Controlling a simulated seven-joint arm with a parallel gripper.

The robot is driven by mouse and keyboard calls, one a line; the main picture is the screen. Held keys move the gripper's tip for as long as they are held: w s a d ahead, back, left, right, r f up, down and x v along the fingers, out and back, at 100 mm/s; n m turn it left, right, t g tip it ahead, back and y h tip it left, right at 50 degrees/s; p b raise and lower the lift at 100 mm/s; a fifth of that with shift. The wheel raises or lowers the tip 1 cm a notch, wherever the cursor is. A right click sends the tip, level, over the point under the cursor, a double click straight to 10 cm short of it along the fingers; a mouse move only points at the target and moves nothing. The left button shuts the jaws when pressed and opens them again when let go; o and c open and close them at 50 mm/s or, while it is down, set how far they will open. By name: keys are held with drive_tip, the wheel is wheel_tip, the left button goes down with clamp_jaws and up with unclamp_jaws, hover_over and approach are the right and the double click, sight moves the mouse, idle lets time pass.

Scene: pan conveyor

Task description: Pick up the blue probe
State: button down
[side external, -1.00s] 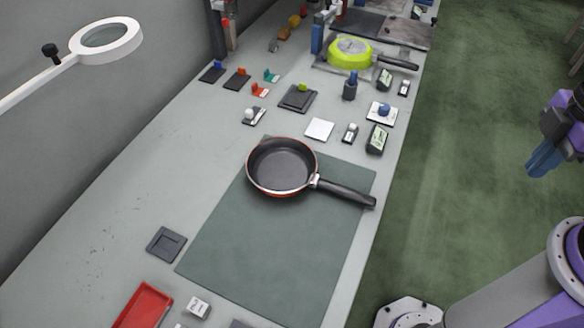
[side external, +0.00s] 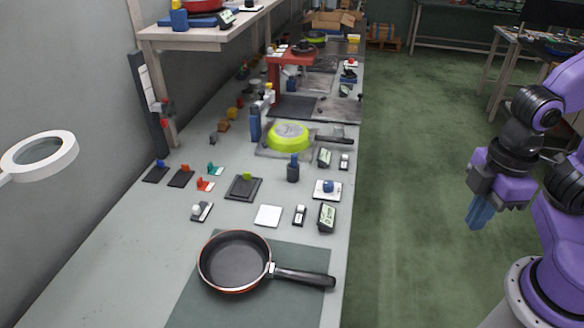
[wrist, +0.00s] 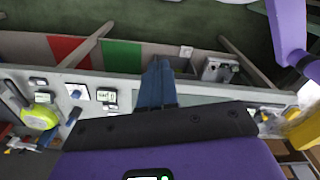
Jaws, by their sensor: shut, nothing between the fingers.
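Several things on the bench have blue on them, and I cannot tell for sure which is the probe. A small blue-topped piece (side external: 160,163) sits on a dark plate at the left, beside similar orange, red and teal ones. A blue-topped piece (side external: 294,160) stands upright in a dark round holder. A blue ball (side external: 328,186) rests on a white square plate. My gripper (side external: 474,224) has blue fingers, shut and empty, over the floor right of the bench and apart from all of these. The fingers also show in the wrist view (wrist: 157,70).
A black pan (side external: 236,262) lies on a green mat (side external: 250,311) at the front. A lime pan (side external: 289,136) is upside down farther back. A white pad (side external: 268,216) and small meters (side external: 327,216) lie between. A raised shelf (side external: 205,37) stands at the back left.

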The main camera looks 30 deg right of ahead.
idle(0.3)
drive_tip(key=c, duration=0.9)
unclamp_jaws()
drive_tip(key=w+a+r+m, duration=0.2)
drive_tip(key=w+a+m, duration=0.15)
drive_tip(key=w, duration=0.35)
drive_tip(key=w+a+r+m, duration=0.2)
drive_tip(key=w+a+m, duration=0.1)
drive_tip(key=w+a, duration=0.3)
drive_tip(key=m, duration=1.7)
hover_over(294, 155)
drive_tip(key=d, duration=0.1)
wheel_tip(294, 155, down, 4)
drive_tip(key=f, duration=1.1)
drive_tip(key=shift+w+a+f, duration=0.1)
drive_tip(key=shift+w+f, duration=0.15)
drive_tip(key=shift+w, duration=0.05)
drive_tip(key=shift+s+a+f, duration=0.15)
drive_tip(key=shift+f, duration=1.2)
drive_tip(key=shift+s+a+f, duration=0.1)
drive_tip(key=shift+a+f, duration=0.05)
drive_tip(key=shift+f, duration=1.15)
